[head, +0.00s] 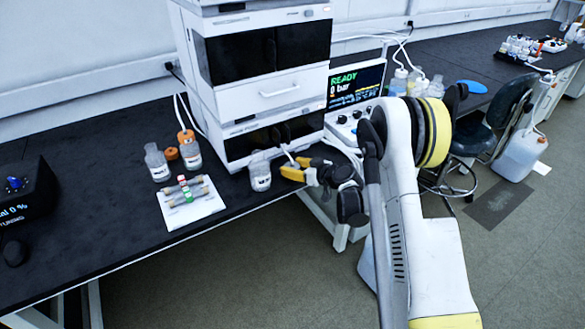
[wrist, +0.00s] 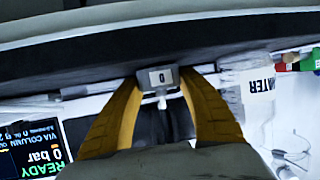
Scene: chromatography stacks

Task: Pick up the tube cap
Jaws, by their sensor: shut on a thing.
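My gripper (head: 287,168) is in front of the lower unit of the stack, near the bench's front edge. In the wrist view its yellow fingers (wrist: 160,78) are closed on the sides of a small grey-white piece marked "0", which I take to be the tube cap (wrist: 157,77). A short pale tip sticks out of the piece between the fingers. In the head view the fingers hide the piece. A white tube (head: 291,157) shows just beside the fingertips. I cannot tell whether the piece touches anything else.
A clear bottle (head: 260,172) stands close to the left of my gripper. The stack (head: 265,105) rises behind it. Further left are a white mat (head: 190,215) with small fittings, an orange cap (head: 172,153) and two bottles. The front left of the bench (head: 100,230) is mostly clear.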

